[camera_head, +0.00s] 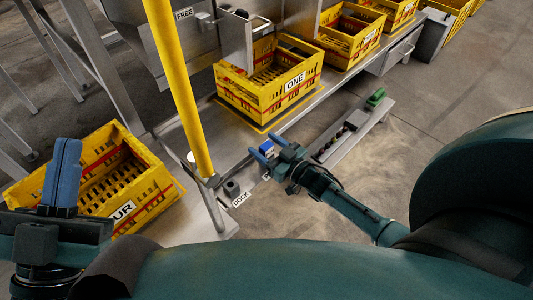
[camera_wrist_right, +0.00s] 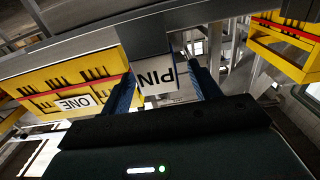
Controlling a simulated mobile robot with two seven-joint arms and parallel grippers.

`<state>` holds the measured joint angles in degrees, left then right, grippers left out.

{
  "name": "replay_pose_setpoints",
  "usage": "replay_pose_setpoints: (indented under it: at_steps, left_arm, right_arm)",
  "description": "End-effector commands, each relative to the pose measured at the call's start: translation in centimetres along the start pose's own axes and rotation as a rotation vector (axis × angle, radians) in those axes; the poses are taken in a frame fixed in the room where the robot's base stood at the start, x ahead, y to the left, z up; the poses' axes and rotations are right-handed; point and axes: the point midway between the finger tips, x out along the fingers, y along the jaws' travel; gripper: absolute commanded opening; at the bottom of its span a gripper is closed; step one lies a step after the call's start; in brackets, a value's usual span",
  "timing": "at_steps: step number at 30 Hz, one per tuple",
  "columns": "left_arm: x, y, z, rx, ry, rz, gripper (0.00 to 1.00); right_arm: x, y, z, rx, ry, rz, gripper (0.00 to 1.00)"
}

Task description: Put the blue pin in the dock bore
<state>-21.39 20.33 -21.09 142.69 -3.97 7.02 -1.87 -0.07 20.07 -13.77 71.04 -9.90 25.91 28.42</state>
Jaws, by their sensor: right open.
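A bright blue piece (camera_head: 266,147), which looks like the blue pin, shows between the fingers of my right gripper (camera_head: 269,148) in the head view. These fingers are apart. In the right wrist view my right gripper (camera_wrist_right: 164,90) has its two blue fingers either side of a white PIN label (camera_wrist_right: 157,76); no blue pin can be made out there, and contact cannot be told. The dark dock block (camera_head: 232,188) stands behind the DOCK label (camera_head: 242,199), left of and below my right gripper; its bore is too small to make out. My left gripper (camera_head: 65,172) is at the far left, away from both; its finger gap is unclear.
A yellow post (camera_head: 180,90) rises left of the dock. Yellow crate ONE (camera_head: 262,100) stands on the bench behind my right gripper. Another yellow crate (camera_head: 155,205) is beside my left gripper. A low rail with a green piece (camera_head: 376,97) lies to the right.

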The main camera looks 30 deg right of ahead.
Motion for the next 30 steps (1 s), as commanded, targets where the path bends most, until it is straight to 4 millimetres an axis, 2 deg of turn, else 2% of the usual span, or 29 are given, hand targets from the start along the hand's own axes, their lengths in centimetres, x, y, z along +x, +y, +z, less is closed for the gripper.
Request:
replay_pose_setpoints:
  at_steps: [7, 24, 30]
  left_arm:
    - [0.07, -0.05, -0.14, 0.004, 0.006, 0.0, 0.0]
    - [0.07, -0.04, -0.09, 0.003, 0.004, 0.001, 0.0]
    - [0.08, -0.04, -0.11, 0.003, 0.004, 0.001, 0.0]
  right_arm:
    - [0.12, 0.0, -0.03, 0.0, -0.001, 0.0, 0.61]
    - [0.08, 0.01, -0.01, 0.0, -0.001, 0.0, 0.14]
    - [0.08, 0.01, -0.06, 0.0, -0.001, 0.0, 0.14]
